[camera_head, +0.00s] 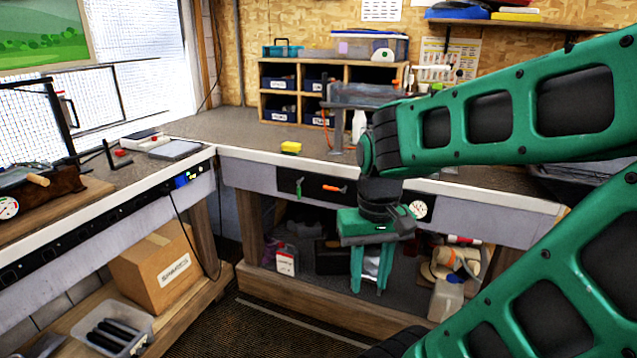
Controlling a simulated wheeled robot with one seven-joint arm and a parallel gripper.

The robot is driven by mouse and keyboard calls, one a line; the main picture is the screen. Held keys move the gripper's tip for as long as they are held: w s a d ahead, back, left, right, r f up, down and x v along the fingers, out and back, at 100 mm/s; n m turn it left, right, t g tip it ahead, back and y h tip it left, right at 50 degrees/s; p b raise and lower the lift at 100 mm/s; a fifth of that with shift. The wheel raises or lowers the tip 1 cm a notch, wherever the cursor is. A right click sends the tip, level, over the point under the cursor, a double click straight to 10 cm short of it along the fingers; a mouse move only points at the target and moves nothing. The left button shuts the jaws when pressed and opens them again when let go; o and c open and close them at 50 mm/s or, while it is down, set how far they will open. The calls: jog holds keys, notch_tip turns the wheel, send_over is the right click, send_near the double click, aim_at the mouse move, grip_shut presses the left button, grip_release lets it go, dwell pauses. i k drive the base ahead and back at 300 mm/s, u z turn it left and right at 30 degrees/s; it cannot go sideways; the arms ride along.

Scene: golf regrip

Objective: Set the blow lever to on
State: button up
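A black panel (312,187) is set in the front of the far bench. It carries a green lever (299,187), tilted near upright, and an orange-red lever (335,188), lying near level. I cannot read any marking that tells which is the blow lever. My gripper (370,286) points down in front of the bench, to the right of and below both levers, apart from them. Its two green fingers are spread. A pale, shiny patch shows between them; it seems to lie behind, on the shelf.
A round gauge (419,209) sits right of the panel, partly beside my arm. A yellow sponge (291,147) lies on the far bench (240,140). A cardboard box (157,268) is at left. The floor between is clear.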

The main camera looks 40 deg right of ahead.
aim_at(299, 188)
jog(key=z, duration=0.45)
jog(key=i, duration=1.05)
jog(key=z, duration=0.45)
